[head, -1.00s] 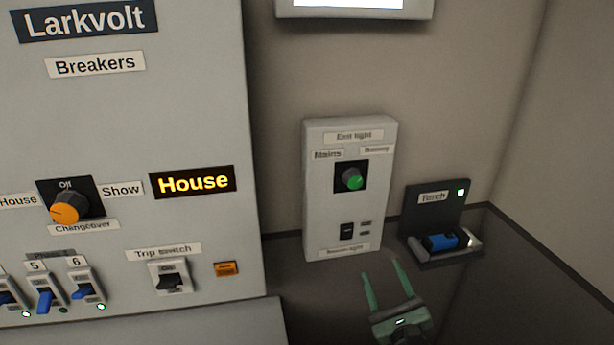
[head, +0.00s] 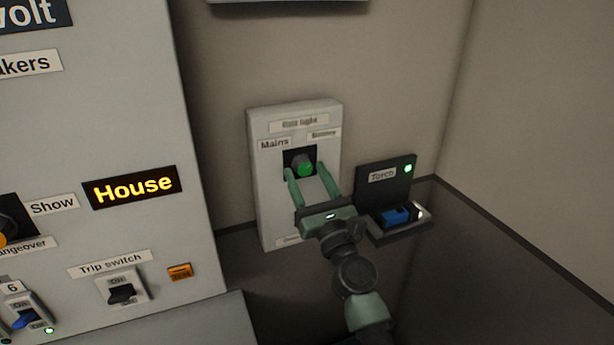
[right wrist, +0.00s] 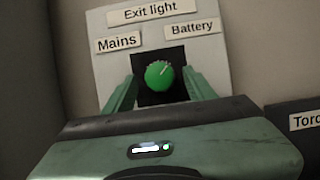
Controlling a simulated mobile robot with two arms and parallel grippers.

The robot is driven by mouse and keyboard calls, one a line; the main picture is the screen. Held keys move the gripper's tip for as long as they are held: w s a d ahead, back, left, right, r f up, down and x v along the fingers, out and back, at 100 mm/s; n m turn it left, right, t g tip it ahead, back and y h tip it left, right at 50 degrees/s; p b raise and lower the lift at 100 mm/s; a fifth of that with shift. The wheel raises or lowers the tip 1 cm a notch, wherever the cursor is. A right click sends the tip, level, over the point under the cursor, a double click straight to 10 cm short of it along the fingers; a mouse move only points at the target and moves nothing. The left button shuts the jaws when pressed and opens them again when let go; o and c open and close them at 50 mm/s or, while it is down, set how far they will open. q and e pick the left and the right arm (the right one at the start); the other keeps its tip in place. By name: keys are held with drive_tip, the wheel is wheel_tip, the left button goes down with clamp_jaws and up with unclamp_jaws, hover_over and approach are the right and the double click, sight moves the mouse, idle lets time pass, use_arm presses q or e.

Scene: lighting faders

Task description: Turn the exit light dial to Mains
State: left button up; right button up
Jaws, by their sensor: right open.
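The exit light dial (head: 305,168) is a round knob with a green face on a black square, set in a pale wall box (head: 265,205). In the right wrist view the dial (right wrist: 159,75) has a pale mark that points up and right, towards the Battery label (right wrist: 192,29). The Mains label (right wrist: 117,42) is at its upper left. My right gripper (head: 306,172) is open, with one finger on each side of the dial. I cannot tell whether the fingers touch it. The gripper hides the lower part of the box. My left gripper is not in view.
A torch holder (head: 385,185) with a blue torch (head: 396,215) stands close to the right of the box. The large breaker panel (head: 100,120), with a lit House sign (head: 134,187) and a trip switch (head: 122,290), is at the left.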

clamp_jaws()
